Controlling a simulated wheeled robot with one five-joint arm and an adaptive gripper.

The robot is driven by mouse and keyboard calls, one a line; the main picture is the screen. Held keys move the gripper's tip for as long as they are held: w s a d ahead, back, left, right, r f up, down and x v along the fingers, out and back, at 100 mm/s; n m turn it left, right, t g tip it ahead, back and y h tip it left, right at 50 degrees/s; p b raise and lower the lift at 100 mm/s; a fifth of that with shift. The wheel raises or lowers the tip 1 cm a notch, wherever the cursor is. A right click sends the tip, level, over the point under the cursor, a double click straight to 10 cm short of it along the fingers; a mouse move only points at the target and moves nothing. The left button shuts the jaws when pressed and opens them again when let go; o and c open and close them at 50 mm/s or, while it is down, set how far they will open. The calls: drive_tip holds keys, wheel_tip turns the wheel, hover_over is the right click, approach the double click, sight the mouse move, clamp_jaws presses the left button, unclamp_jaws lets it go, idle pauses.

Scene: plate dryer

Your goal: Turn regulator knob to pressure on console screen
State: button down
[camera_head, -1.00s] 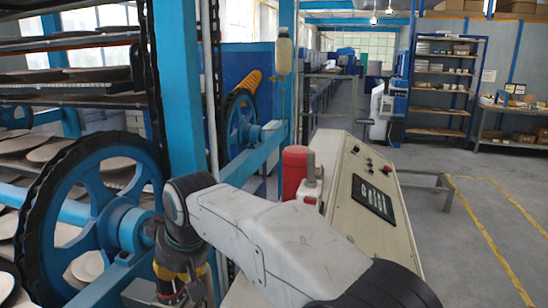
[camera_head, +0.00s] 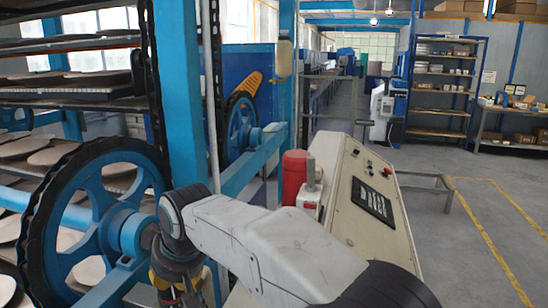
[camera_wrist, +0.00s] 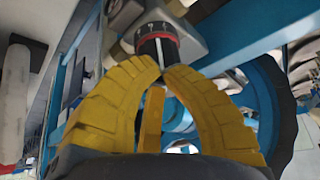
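The regulator knob (camera_wrist: 156,41) shows in the wrist view, at the top centre. It is dark with a red ring around its base and a pale mark on its face. My gripper (camera_wrist: 163,71) has yellow curved fingers whose tips come close together at the knob's near end, with a small gap between them. Whether they touch the knob is unclear. In the head view my gripper (camera_head: 178,292) is partly cut off at the bottom edge, and the knob is hidden. The dark console screen (camera_head: 372,199) lies on the sloped console (camera_head: 353,172); its text is too small to read.
A blue wheel (camera_head: 101,188) with a dark rim stands left of my arm, with plate racks behind. A red cylinder (camera_head: 294,177) stands beside the console. A blue post (camera_head: 179,90) rises behind my arm. Open floor (camera_head: 461,230) lies to the right.

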drive_tip(key=shift+s+a+f+p, duration=0.25)
drive_tip(key=shift+p, duration=0.25)
idle(0.5)
drive_tip(key=shift+s+d, duration=0.1)
drive_tip(key=shift+s, duration=0.05)
drive_tip(key=shift+s+f, duration=0.1)
drive_tip(key=shift+s+d, duration=0.15)
wheel_tip(320, 180, up, 7)
drive_tip(key=p, duration=0.5)
drive_tip(key=shift+f, duration=0.2)
drive_tip(key=shift+w+f+b, duration=0.1)
drive_tip(key=shift+w+b, duration=0.1)
drive_tip(key=shift+b, duration=0.1)
